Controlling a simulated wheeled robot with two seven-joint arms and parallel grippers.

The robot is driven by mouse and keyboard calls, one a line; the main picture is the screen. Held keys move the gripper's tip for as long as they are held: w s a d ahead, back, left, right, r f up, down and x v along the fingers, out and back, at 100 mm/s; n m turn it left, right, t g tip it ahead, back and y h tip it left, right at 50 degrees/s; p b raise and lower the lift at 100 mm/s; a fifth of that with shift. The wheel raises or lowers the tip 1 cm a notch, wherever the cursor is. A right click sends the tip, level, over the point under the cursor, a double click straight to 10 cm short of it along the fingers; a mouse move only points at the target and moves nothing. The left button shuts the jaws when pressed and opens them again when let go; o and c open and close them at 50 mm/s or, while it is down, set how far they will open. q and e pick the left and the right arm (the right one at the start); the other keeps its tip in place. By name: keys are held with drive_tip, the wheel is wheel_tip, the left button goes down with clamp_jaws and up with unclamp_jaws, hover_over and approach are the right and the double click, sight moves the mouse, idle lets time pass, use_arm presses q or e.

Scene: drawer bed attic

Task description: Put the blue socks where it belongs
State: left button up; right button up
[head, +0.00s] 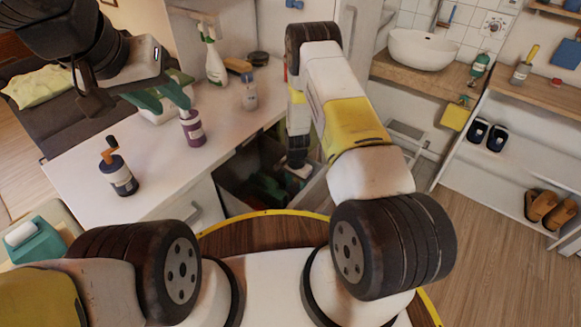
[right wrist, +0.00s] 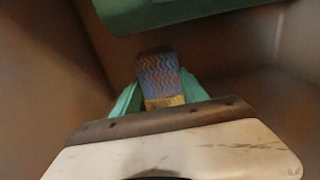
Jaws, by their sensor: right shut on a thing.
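The blue socks (right wrist: 158,72), with a wavy pattern and a yellow edge, show in the right wrist view between the teal fingers of my right gripper (right wrist: 160,97). That gripper is shut on them. In the head view my right arm reaches down into an open drawer (head: 232,165) under the white counter; the socks cannot be made out there. My left gripper (head: 162,98) is over the counter at the upper left, with its teal fingers apart and nothing seen between them.
A teal object (right wrist: 180,12) lies close to the socks. A shoe shelf (head: 505,165) stands at right.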

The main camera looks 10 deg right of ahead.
drive_tip(key=shift+f, duration=1.9)
drive_tip(key=shift+f, duration=0.1)
drive_tip(key=o, duration=1.4)
drive_tip(key=shift+c, duration=0.2)
